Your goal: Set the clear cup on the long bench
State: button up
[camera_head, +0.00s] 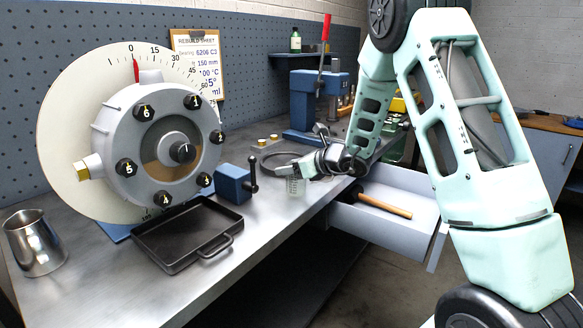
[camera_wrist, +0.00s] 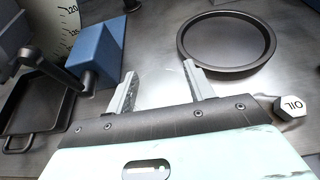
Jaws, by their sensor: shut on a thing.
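The clear cup (camera_head: 296,187) is a small see-through beaker with marks on its side. It shows in the head view at my gripper (camera_head: 303,170), above or on the right part of the long bench (camera_head: 262,222). My gripper is shut on the cup. I cannot tell whether the cup's base touches the bench top. In the wrist view the two fingers of my gripper (camera_wrist: 160,78) stand apart over the grey metal bench top, and the cup cannot be made out between them.
A round dark pan (camera_wrist: 184,52) lies just beyond my fingers. An open drawer (camera_head: 375,228) holding a hammer (camera_head: 383,206) juts out.

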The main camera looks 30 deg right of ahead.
jog(key=o, duration=1)
jog(key=shift+f, duration=0.1)
jog(key=shift+c, duration=0.2)
jog(key=shift+r, duration=0.2)
jog(key=v, duration=1.2)
jog(key=shift+b, duration=0.3)
